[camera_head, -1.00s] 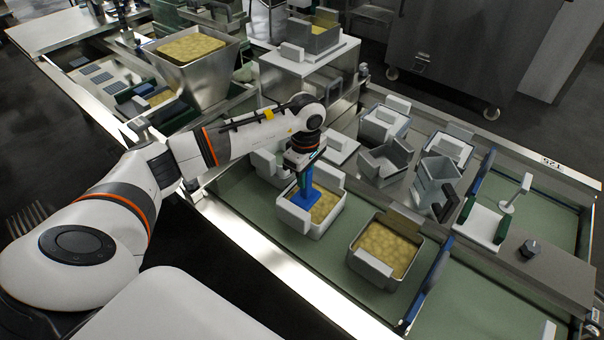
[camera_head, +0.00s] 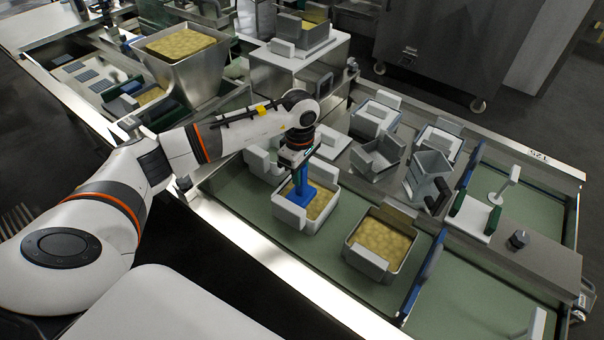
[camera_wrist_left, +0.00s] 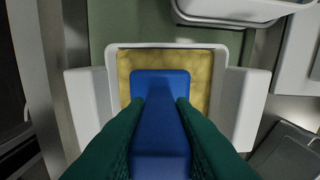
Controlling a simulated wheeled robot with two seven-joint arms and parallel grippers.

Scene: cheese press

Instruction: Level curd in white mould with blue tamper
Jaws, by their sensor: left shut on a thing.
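The white mould (camera_head: 306,222) stands on the green belt in the head view, filled with yellow curd (camera_head: 321,203). It also shows in the left wrist view, with its white rim (camera_wrist_left: 232,100) around the curd (camera_wrist_left: 128,64). My left gripper (camera_head: 298,165) is shut on the blue tamper (camera_head: 301,190), which is upright inside the mould. In the wrist view the green fingers grip the tamper's handle (camera_wrist_left: 160,128), and its blue plate covers the middle of the curd. Whether the plate presses on the curd is hard to tell. My right gripper is out of view.
A grey metal mould (camera_head: 380,244) with curd stands to the right on the same belt (camera_head: 330,262). A blue divider (camera_head: 424,270) lies beyond it. Several empty moulds (camera_head: 378,157) stand behind. A steel hopper (camera_head: 185,62) of curd stands at the back left.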

